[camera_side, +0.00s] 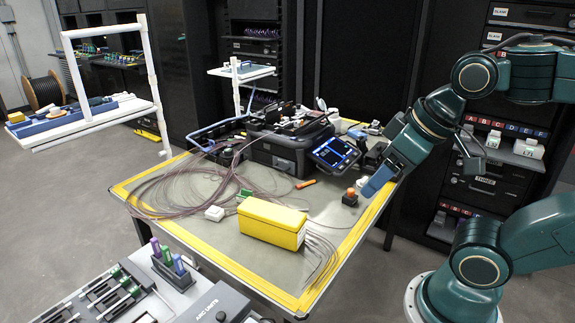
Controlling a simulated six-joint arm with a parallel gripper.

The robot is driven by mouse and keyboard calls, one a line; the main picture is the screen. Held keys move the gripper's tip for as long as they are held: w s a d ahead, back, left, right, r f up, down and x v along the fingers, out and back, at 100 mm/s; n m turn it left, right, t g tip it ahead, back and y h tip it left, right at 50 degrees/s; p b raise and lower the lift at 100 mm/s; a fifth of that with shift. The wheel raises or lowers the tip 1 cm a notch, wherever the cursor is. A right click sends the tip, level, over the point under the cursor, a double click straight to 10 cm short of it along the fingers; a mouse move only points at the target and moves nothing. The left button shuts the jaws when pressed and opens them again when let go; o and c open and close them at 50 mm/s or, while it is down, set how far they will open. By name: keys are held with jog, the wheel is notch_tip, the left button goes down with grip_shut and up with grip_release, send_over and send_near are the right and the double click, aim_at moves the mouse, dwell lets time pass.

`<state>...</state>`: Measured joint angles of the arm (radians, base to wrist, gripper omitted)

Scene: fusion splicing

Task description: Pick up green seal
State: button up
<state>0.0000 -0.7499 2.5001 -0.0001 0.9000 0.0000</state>
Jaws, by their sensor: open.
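My gripper (374,186) is above the right edge of the table, with its blue fingers pointing down to the left. It is open, and I see nothing held in it. A small green piece (245,193) lies among the thin cables behind the yellow box; it is too small to tell whether it is the green seal. A green-topped upright piece (165,252) stands between a purple one and a blue one in a small holder at the lower left. My gripper is well to the right of both green pieces.
The yellow box (272,222) stands on the table near its front. A white block (214,213) and looped cables lie to its left. A black splicer (285,150) with a screen (335,153) stands at the back. A small orange-topped black piece (350,197) sits near my gripper.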

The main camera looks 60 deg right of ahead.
jog(key=w+d+n, duration=0.1)
jog(key=w+d, duration=0.2)
jog(key=w, duration=0.9)
jog(key=w+d, duration=0.3)
jog(key=w, duration=0.9)
jog(key=w+d+f, duration=0.5)
jog(key=w+f, duration=0.4)
jog(key=w+d+f+n+g+y, duration=0.1)
jog(key=w+d+f, duration=0.5)
jog(key=w+f, duration=0.2)
notch_tip(320, 180, down, 2)
jog(key=shift+w+d+f, duration=0.15)
jog(key=shift+w+d, duration=0.05)
jog(key=shift+w, duration=0.2)
jog(key=shift+f, duration=0.1)
jog(key=shift+x, duration=4.25)
